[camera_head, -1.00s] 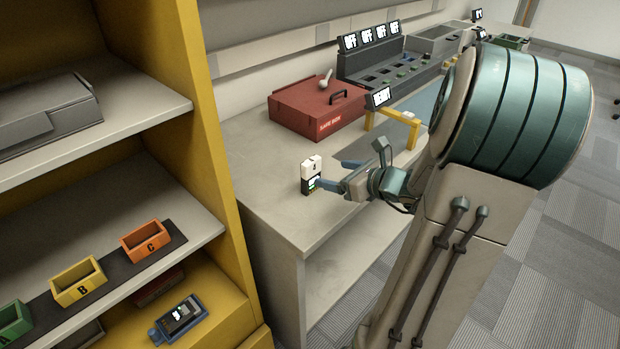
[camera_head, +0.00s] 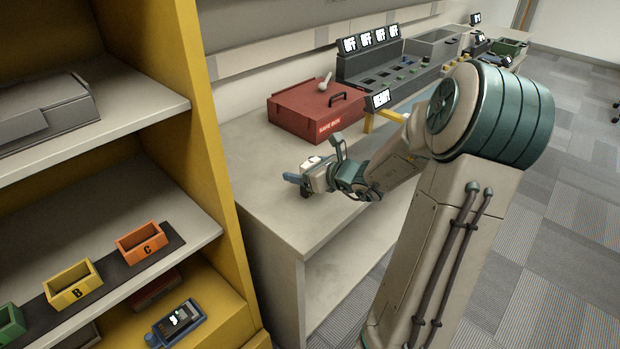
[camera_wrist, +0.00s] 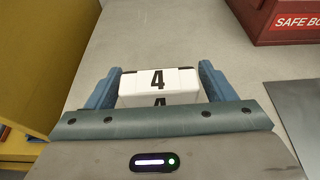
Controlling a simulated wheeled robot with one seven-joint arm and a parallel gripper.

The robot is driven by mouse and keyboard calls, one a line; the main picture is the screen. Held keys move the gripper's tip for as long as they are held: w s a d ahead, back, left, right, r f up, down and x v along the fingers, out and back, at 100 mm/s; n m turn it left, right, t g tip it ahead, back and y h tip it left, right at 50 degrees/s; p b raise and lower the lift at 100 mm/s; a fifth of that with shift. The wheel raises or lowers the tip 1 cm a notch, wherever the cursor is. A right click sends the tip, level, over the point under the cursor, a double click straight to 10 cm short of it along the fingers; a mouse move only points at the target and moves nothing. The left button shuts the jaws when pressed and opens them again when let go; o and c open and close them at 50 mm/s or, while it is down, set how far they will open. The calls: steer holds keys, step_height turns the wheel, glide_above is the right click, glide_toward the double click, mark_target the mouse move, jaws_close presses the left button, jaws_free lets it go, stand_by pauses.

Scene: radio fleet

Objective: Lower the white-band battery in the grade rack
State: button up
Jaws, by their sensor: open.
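The battery (camera_wrist: 158,88) has a white top marked 4 and sits on the bench between my jaws in the wrist view. In the head view it is mostly hidden by my gripper (camera_head: 304,180). The blue fingers stand open on both sides of it, and a small gap shows at each side. The grade rack is a dark strip (camera_head: 172,238) on the shelf at left, with an orange bin C (camera_head: 140,243), a yellow bin B (camera_head: 74,286) and a green bin (camera_head: 10,322) cut off by the frame edge.
A red safe box (camera_head: 312,112) stands behind my gripper on the bench (camera_head: 262,195). A dark charger station (camera_head: 385,70) with OFF displays is farther back. A yellow shelf post (camera_head: 215,150) stands between bench and rack. A blue handheld device (camera_head: 178,322) lies below the rack.

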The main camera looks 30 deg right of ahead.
steer(key=shift+c, duration=0.3)
steer(key=c, duration=1.2)
steer(key=shift+o, duration=0.2)
steer(key=shift+r, duration=0.1)
steer(key=shift+r, duration=0.55)
steer(key=r+p, duration=0.1)
steer(key=r, duration=0.1)
steer(key=d+r, duration=0.1)
steer(key=r, duration=0.1)
steer(key=shift+s+d+p, duration=0.1)
steer(key=shift+d+p, duration=0.1)
steer(key=shift+p, duration=0.15)
steer(key=s+d+r+p, duration=0.1)
steer(key=d+r, duration=0.4)
steer(key=d, duration=0.5)
steer(key=shift+s+r+p, duration=0.3)
steer(key=shift+s+p, duration=0.05)
steer(key=shift+s, duration=0.25)
